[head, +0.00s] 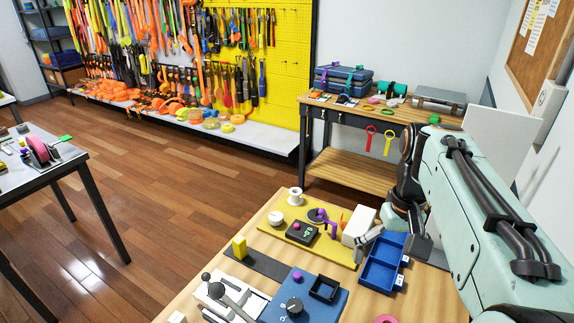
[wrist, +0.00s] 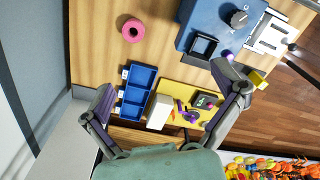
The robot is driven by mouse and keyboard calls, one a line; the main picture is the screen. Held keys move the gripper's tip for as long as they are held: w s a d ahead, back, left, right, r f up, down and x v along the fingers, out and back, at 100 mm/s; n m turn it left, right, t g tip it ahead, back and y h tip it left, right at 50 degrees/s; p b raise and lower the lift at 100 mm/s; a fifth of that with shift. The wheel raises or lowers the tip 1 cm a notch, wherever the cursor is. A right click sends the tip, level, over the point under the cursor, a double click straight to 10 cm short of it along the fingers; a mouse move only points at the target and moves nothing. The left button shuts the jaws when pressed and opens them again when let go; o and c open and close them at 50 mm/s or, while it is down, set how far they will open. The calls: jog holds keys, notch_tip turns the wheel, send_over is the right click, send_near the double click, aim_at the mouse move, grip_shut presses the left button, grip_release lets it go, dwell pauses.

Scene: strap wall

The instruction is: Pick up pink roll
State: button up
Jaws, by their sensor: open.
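A pink roll (wrist: 121,29) lies on the wooden table in the wrist view, a ring with a dark hole, flat on the wood. In the head view, only its top edge (head: 385,319) shows at the bottom of the picture. My gripper (wrist: 163,80) is open, with its two fingers spread wide and nothing between them. It hangs above the table by the blue tray, apart from the roll. In the head view, my gripper (head: 367,243) is partly hidden by my arm.
A blue compartment tray (wrist: 137,90), a white block (wrist: 158,112), a yellow mat (wrist: 178,90) and a blue panel with a knob (wrist: 208,25) share the table. Bare wood surrounds the roll. Another pink roll (head: 38,150) sits on the separate left table.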

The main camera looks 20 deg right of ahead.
jog(key=w+d+f+m, duration=0.1)
jog(key=w+d+f, duration=0.15)
jog(key=d, duration=0.65)
jog(key=f, duration=1.9)
jog(key=s+f, duration=0.1)
jog(key=f, duration=0.9)
jog(key=shift+a, duration=0.2)
jog(key=c, duration=1.3)
